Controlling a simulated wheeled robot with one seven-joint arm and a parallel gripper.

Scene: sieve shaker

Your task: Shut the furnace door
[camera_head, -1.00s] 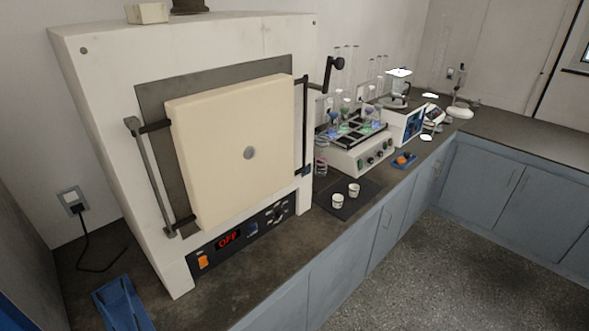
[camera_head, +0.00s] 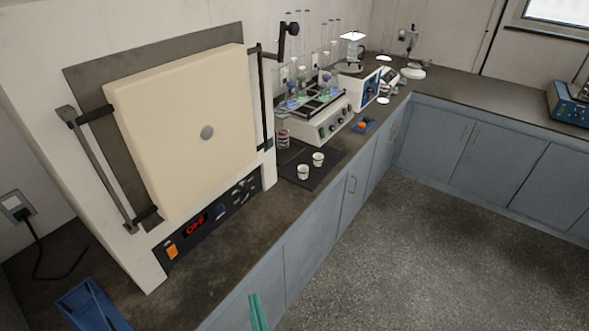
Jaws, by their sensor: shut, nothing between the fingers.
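The white furnace (camera_head: 45,62) stands at the left on the counter. Its thick cream door (camera_head: 180,110) has a round grey spot at the centre and sits in front of a dark metal frame (camera_head: 88,80). The door looks nearly parallel to the furnace front; I cannot tell whether a gap is left behind it. A grey bar handle (camera_head: 98,170) runs along the door's left side, and dark bars (camera_head: 260,98) stand at its right side. My gripper (camera_head: 256,297) shows as teal fingers at the bottom edge, shut and empty, well below and apart from the door.
Two white crucibles (camera_head: 303,172) sit on a dark mat (camera_head: 318,182). A shaker with flasks (camera_head: 322,126) stands beyond. A blue tray-like object (camera_head: 90,303) lies at the front left. The floor (camera_head: 440,250) is clear.

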